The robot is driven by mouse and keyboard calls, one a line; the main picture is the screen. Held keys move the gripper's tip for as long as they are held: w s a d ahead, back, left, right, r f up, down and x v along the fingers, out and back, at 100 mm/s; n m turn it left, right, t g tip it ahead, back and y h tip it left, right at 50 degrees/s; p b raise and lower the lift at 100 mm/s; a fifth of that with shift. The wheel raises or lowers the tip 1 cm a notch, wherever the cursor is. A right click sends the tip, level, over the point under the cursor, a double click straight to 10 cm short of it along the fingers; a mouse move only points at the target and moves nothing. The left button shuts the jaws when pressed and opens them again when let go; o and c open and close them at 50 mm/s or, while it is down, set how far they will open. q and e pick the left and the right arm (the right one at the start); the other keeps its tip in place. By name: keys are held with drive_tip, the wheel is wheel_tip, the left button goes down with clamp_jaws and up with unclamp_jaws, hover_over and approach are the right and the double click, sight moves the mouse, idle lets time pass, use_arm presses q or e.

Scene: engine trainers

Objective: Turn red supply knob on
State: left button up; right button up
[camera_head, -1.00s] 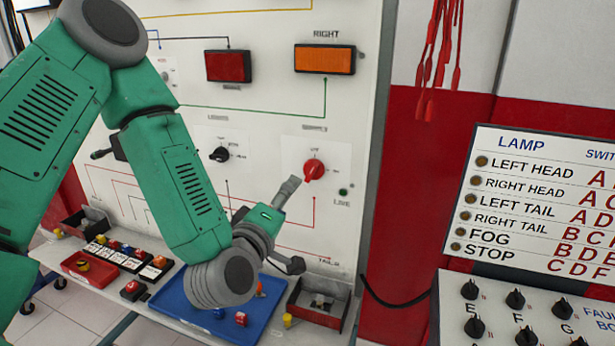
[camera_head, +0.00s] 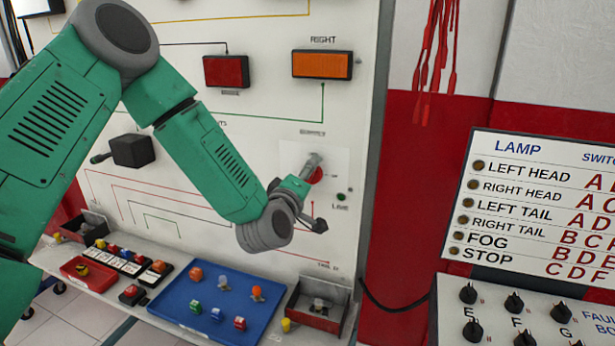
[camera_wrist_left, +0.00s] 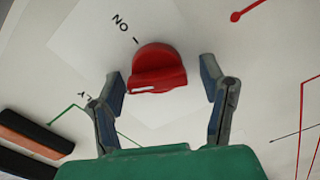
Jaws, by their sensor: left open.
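The red supply knob (camera_head: 316,176) is on the white panel, partly hidden behind my left gripper (camera_head: 314,166) in the head view. In the left wrist view the red knob (camera_wrist_left: 158,72) sits between the two open fingers of my left gripper (camera_wrist_left: 167,90), with a visible gap on each side. A white mark shows on the knob's grip, pointing left in that view and away from the printed "ON" label (camera_wrist_left: 127,27). My right gripper is not in view.
A blue tray (camera_head: 180,309) with several small coloured parts lies on the bench below the panel. A lamp chart (camera_head: 545,200) and a knob box (camera_head: 520,310) stand at the right.

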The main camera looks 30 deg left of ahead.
use_arm(q)
drive_tip(key=shift+d, duration=0.1)
drive_tip(key=c, duration=1.2)
drive_tip(key=shift+m, duration=0.3)
drive_tip(key=m, duration=0.2)
drive_tip(key=shift+r+m, duration=0.15)
drive_tip(key=shift+m, duration=0.25)
drive_tip(key=m, duration=0.3)
drive_tip(key=shift+m, duration=0.3)
drive_tip(key=m, duration=0.6)
drive_tip(key=shift+w+d+r, duration=0.1)
drive_tip(key=shift+r, duration=0.1)
